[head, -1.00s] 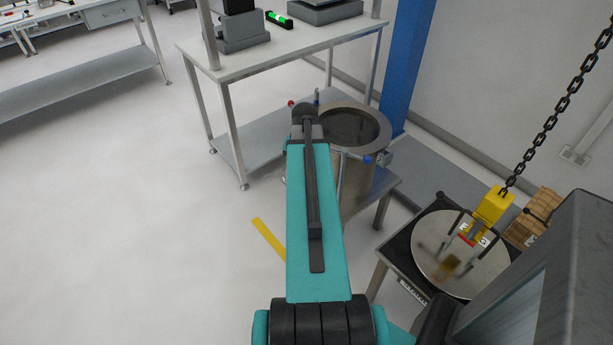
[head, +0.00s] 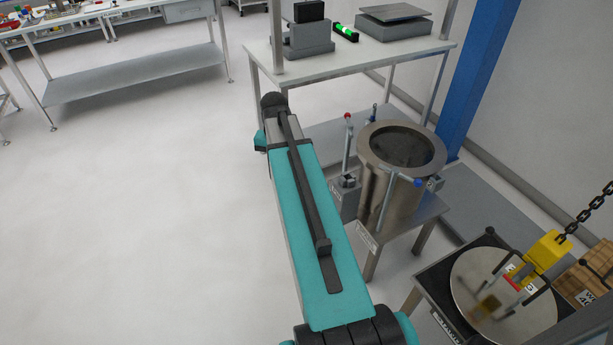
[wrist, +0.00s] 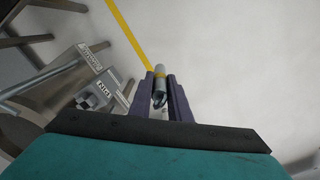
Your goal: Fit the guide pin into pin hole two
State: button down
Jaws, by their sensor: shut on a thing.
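The pin points away from the camera, over the floor. In the head view, my gripper and the pin are hidden behind my arm. The steel chamber (head: 383,208) stands right of my arm, with its open top ringed by a wide flange (head: 370,157). I cannot make out pin hole two. A box with a PIN label (wrist: 106,91) shows left of the gripper in the wrist view, apart from the held pin.
A red-tipped upright rod (head: 347,140) and a blue knob (head: 418,182) are beside the chamber. A round lid (head: 480,299) under a yellow hoist block (head: 549,253) lies on a cart at right. A white bench (head: 355,45) stands behind. Floor at left is clear.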

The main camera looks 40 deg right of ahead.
jog(key=w+a+r+n, duration=0.1)
jog(key=w+a+r, duration=0.2)
jog(key=a, duration=0.7)
jog(key=w+a+r+n, duration=0.2)
jog(key=w+a+r, duration=0.1)
jog(key=a, duration=0.7)
jog(key=w+a+r+n, duration=0.1)
jog(key=w+a+r, duration=0.2)
jog(key=a, duration=0.6)
jog(key=shift+w+a+r+n, duration=0.25)
jog(key=shift+w+a+n, duration=0.15)
jog(key=shift+w, duration=0.25)
